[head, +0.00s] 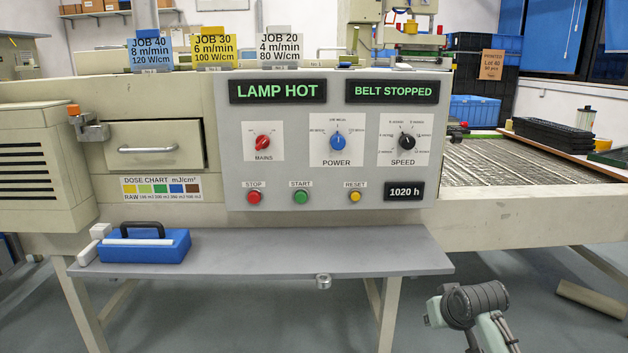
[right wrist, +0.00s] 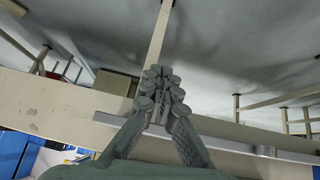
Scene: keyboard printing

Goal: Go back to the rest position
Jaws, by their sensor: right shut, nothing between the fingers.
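My right gripper (right wrist: 162,78) shows in the right wrist view with its two grey fingers together and nothing between them. In the head view a grey and pale green part of my right arm stands at the lower right, in front of the machine and right of the grey shelf (head: 330,258). The fingers cannot be made out there. My left gripper and arm are not in view.
The machine's control panel (head: 325,165) reads LAMP HOT and BELT STOPPED. A blue case (head: 145,247) with a black handle sits on the shelf's left. The mesh belt (head: 530,170) is at right, beside a black tray (head: 560,139). Floor before the shelf looks clear.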

